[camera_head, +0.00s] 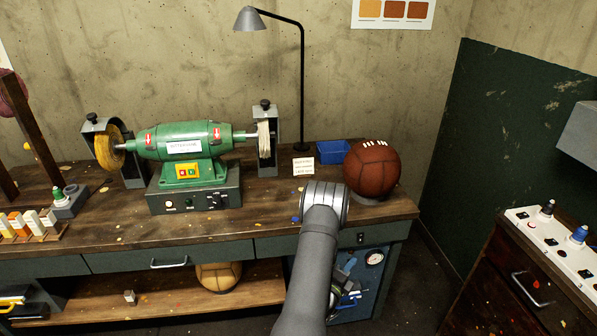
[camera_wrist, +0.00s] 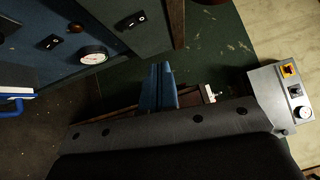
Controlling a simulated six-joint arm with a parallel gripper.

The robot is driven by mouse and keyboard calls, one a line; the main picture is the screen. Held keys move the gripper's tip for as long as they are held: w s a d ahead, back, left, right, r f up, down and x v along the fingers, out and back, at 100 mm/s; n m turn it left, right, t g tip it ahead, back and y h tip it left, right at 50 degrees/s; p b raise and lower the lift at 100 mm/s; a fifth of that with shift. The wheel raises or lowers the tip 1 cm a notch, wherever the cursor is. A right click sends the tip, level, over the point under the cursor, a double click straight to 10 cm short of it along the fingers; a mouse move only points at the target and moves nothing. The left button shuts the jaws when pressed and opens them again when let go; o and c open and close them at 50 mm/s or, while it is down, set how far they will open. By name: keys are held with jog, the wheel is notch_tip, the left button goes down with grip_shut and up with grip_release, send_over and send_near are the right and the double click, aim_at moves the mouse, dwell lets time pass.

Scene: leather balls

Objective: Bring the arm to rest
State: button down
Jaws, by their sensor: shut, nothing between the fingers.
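My gripper (camera_wrist: 158,88) shows in the wrist view as two blue fingers pressed together, shut with nothing between them. It points past the bench toward the dark green wall panel (camera_wrist: 222,40). In the head view my grey arm (camera_head: 312,255) rises from the bottom edge to the front edge of the bench and bends there; the fingers cannot be made out behind it. A brown leather ball (camera_head: 372,168) sits on a small stand at the bench's right end. A tan ball (camera_head: 218,277) lies on the lower shelf.
The workbench (camera_head: 262,206) carries a green polishing machine (camera_head: 183,141), a black lamp (camera_head: 302,80) and a blue tray (camera_head: 333,152). A blue panel with a gauge (camera_head: 374,258) lies under its right end. A control cabinet (camera_head: 530,262) stands at right, across a floor gap.

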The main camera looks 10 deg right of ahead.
jog(key=f+x, duration=0.2)
jog(key=x, duration=0.6)
jog(key=v, duration=0.6)
jog(key=shift+s+a+f, duration=0.15)
jog(key=shift+s+f, duration=0.15)
jog(key=shift+f, duration=0.05)
jog(key=shift+w, duration=0.1)
